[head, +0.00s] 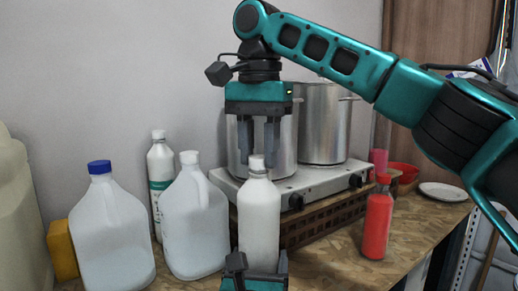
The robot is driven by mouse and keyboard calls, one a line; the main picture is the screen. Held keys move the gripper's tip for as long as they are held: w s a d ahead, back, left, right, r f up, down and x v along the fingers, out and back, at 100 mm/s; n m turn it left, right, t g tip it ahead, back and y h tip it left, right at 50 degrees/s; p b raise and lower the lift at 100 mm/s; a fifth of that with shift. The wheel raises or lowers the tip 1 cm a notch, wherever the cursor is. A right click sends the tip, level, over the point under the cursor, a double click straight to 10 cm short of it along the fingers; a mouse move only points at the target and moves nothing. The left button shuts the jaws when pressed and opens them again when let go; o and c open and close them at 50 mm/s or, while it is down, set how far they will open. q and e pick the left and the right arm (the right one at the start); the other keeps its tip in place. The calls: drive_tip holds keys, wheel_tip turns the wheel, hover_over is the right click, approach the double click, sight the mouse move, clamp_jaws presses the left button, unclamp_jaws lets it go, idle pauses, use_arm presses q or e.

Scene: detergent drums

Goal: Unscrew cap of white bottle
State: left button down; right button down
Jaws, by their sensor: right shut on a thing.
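The white bottle (259,215) stands upright at the front middle of the worktop, with a white cap (257,163) on its neck. My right gripper (259,155) points straight down from above, its two fingers on either side of the cap, shut on it. My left gripper (256,267) is at the bottom edge of the view, in front of the bottle's lower part, with a finger at each side of it. The picture does not show clearly whether those fingers press on the bottle. The bottle's base is hidden behind my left gripper.
To the left stand a jug with a blue cap (113,230), a jug with a white cap (194,220) and a slim white bottle (160,178). Behind are steel pots (324,125) on a stove (311,185). A red bottle (377,222) stands at right. The worktop (335,262) is clear at front right.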

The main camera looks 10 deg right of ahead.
drive_tip(key=n, duration=0.5)
drive_tip(key=shift+n, duration=0.3)
drive_tip(key=n, duration=0.5)
drive_tip(key=shift+n, duration=0.3)
drive_tip(key=n, duration=0.8)
drive_tip(key=shift+n, duration=0.4)
drive_tip(key=n, duration=0.3)
drive_tip(key=shift+n, duration=0.4)
drive_tip(key=n, duration=0.5)
drive_tip(key=shift+r, duration=0.1)
drive_tip(key=n, duration=0.5)
drive_tip(key=shift+n, duration=0.4)
drive_tip(key=n, duration=0.4)
